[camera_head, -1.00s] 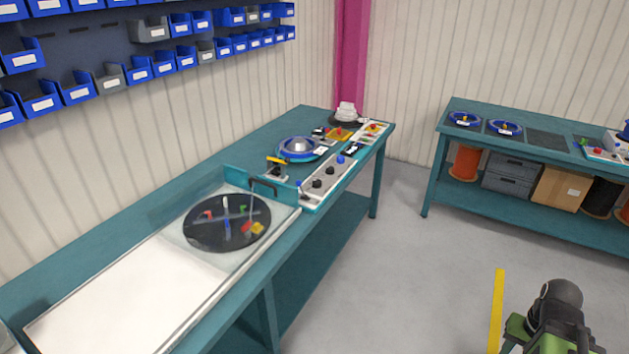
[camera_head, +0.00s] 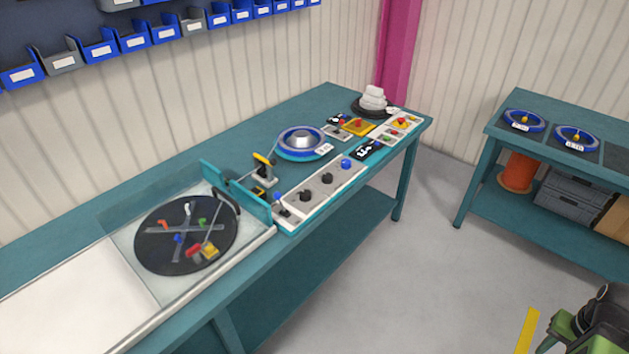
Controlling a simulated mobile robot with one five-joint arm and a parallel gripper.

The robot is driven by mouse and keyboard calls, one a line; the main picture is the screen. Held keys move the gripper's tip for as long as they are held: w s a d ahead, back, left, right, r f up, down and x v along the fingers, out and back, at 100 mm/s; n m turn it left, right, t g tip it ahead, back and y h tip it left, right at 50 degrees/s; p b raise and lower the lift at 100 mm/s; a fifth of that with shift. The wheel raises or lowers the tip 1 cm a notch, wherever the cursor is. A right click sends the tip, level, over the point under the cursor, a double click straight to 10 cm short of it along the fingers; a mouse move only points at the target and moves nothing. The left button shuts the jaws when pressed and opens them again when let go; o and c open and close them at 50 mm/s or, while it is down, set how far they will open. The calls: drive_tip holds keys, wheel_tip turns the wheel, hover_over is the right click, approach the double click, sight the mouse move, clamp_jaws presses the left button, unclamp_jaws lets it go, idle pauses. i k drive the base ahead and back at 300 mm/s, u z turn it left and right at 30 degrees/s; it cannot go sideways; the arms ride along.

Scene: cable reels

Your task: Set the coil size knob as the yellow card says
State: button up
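A pale control panel (camera_head: 318,192) with a teal edge runs along the front of the long bench. It carries two black knobs, one nearer (camera_head: 305,195) and one farther (camera_head: 327,178), a blue knob (camera_head: 346,164), and a small lever at its near end. Labels are too small to read, so I cannot tell which is the coil size knob. No yellow card can be clearly made out. A small yellow and black patch (camera_head: 258,192) lies beside the panel, and its nature is unclear. My gripper's fingers are not visible; a green and black part at bottom right may be my arm.
A black turntable (camera_head: 186,234) with coloured pegs is left of the panel, by an upright teal guard (camera_head: 236,192). Behind the panel is a blue reel (camera_head: 302,142). Yellow units with red buttons (camera_head: 357,126) stand farther along. Grey floor separates a second bench (camera_head: 560,185).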

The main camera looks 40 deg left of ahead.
sight(305, 195)
drive_tip(key=u, duration=3.55)
drive_tip(key=i, duration=1)
drive_tip(key=u, duration=0.05)
